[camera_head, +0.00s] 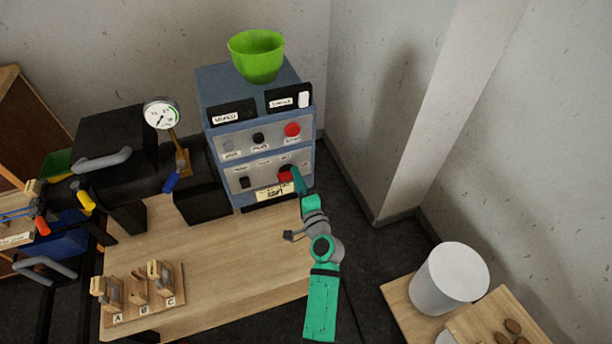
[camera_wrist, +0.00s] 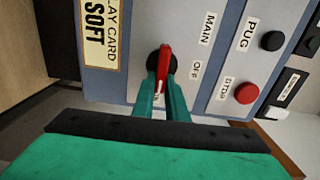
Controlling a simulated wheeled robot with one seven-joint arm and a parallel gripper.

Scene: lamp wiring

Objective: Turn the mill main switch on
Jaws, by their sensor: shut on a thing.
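The mill main switch (camera_wrist: 165,62) is a red handle on a round black base, on the light grey panel of the blue-grey control cabinet (camera_head: 222,142). MAIN and OFF labels sit beside it in the wrist view. In the head view the red switch (camera_head: 285,175) shows at the panel's lower right, partly hidden by my gripper (camera_head: 295,179). My green gripper fingers (camera_wrist: 161,88) are shut on the red handle, one on each side. The handle lies along the line of the fingers in the wrist view. Which mark it points to is hard to tell.
A red button (camera_wrist: 247,93) and a black button (camera_wrist: 271,41) sit near the switch. A green bowl (camera_head: 257,60) stands on the cabinet. A dial gauge (camera_head: 161,113) is to its left. The wooden bench (camera_head: 230,270) is clear in its middle.

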